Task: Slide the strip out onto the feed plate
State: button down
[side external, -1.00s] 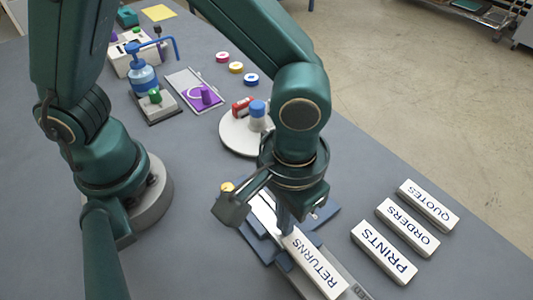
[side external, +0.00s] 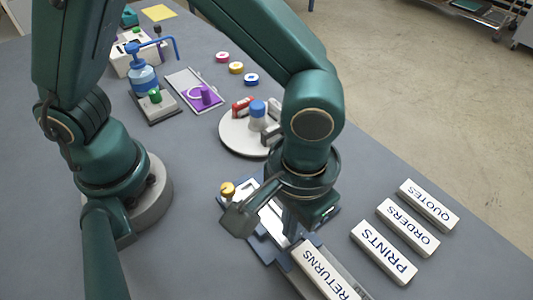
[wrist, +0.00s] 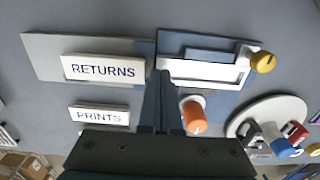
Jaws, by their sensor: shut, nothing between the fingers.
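The white strip marked RETURNS (side external: 322,272) lies along the grey feed plate (wrist: 45,48), label up, and also shows in the wrist view (wrist: 103,69). The blue laminator (wrist: 230,102) adjoins the plate; its white channel (wrist: 205,72) looks empty. My gripper (wrist: 162,78) is shut and empty, pointing down at the junction of plate and laminator. Its fingertips are at the strip's laminator-side end; I cannot tell whether they touch it. In the side view my wrist covers part of the laminator and mostly hides the fingers.
White blocks marked PRINTS (side external: 383,252), ORDERS (side external: 407,227) and QUOTES (side external: 429,206) lie right of the plate. A yellow knob (wrist: 263,62) and an orange knob (wrist: 195,118) are near the laminator. A round white tray (side external: 238,136) holding several items stands behind.

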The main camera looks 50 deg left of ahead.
jog(key=shift+a, duration=0.15)
notch_tip(320, 180, up, 12)
dwell(1.3)
jog(key=w+a+r+n+t+h, duration=0.1)
jog(key=a+r+n, duration=0.15)
jog(key=a, duration=0.35)
jog(key=w+a+r+n+t, duration=0.1)
jog(key=w+a+r+t, duration=0.15)
jog(key=a, duration=0.25)
jog(key=s+a+f+m+t, duration=0.1)
jog(key=s+a+f, duration=0.1)
jog(key=a, duration=0.2)
jog(key=s+a+f+m+t+y, duration=0.1)
jog(key=s+a+f+m, duration=0.1)
jog(key=a, duration=0.2)
jog(key=shift+s+f, duration=0.2)
jog(key=shift+s, duration=0.2)
